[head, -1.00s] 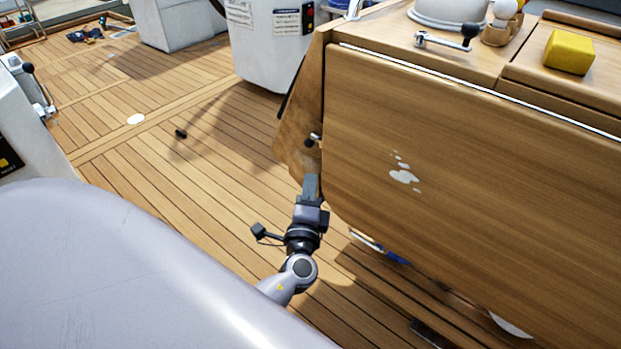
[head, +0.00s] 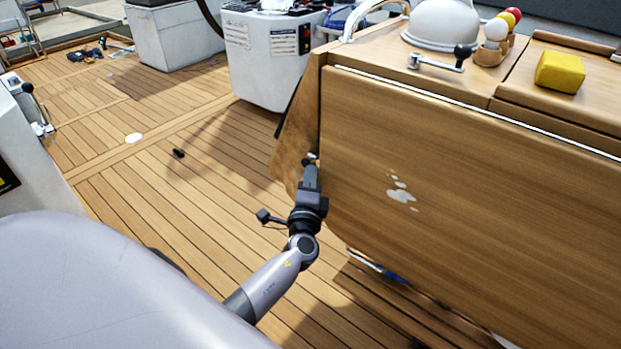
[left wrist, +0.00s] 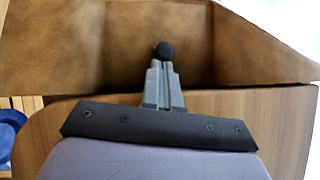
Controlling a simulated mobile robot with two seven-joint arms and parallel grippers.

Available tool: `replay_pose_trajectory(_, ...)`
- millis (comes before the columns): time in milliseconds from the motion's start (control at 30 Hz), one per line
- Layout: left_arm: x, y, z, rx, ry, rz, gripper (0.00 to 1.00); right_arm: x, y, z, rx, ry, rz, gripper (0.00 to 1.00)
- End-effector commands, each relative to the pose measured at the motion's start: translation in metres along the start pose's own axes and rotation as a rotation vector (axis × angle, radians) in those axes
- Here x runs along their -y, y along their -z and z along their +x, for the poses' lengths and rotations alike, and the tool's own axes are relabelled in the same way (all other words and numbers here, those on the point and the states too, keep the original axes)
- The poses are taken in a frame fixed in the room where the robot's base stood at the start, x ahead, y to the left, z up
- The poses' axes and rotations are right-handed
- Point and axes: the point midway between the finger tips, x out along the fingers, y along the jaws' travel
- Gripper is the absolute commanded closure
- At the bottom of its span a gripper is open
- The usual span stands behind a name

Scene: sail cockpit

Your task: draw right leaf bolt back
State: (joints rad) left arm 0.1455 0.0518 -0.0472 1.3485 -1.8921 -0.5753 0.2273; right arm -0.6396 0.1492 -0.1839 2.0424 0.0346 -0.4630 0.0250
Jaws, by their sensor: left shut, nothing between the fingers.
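A wooden table leaf (head: 470,190) hangs down on the right of the head view, with pale spots on it. The leaf bolt's small dark knob (head: 310,157) shows at the leaf's left end, against the brown end panel (head: 294,130). My left gripper (head: 311,170) is shut and empty, its tips right at the knob. In the left wrist view the round black knob (left wrist: 164,49) stands just past the tips of the closed fingers (left wrist: 162,68). I cannot tell whether they touch. The bolt's shaft is hidden. My right gripper is not in view.
On the table top are a crank handle (head: 440,62), a white dome (head: 441,25), coloured balls (head: 503,22) and a yellow block (head: 560,72). A white pedestal (head: 268,60) stands behind. The plank deck (head: 150,185) to the left is mostly clear, with a small dark object (head: 178,153).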

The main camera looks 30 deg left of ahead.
Motion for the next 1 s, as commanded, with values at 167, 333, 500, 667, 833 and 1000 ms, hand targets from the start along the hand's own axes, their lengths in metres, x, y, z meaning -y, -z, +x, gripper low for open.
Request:
replay_pose_trajectory(167,-0.009,-0.025,0.016,0.004,0.002,0.006,1.0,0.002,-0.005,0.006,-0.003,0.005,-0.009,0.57)
replay_pose_trajectory(333,-0.009,-0.039,0.026,0.0,0.002,0.001,1.0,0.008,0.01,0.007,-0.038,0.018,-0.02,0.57)
replay_pose_trajectory(500,-0.008,-0.041,0.027,0.002,0.002,0.001,1.0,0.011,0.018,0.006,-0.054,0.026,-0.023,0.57)
replay_pose_trajectory(667,-0.008,-0.042,0.027,0.005,0.003,0.0,1.0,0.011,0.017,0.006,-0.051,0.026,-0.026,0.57)
replay_pose_trajectory(833,-0.008,-0.041,0.018,0.003,0.002,0.002,1.0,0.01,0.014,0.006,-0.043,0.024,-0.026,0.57)
replay_pose_trajectory(1000,-0.009,-0.04,-0.007,-0.001,0.0,0.001,1.0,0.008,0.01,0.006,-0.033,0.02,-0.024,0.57)
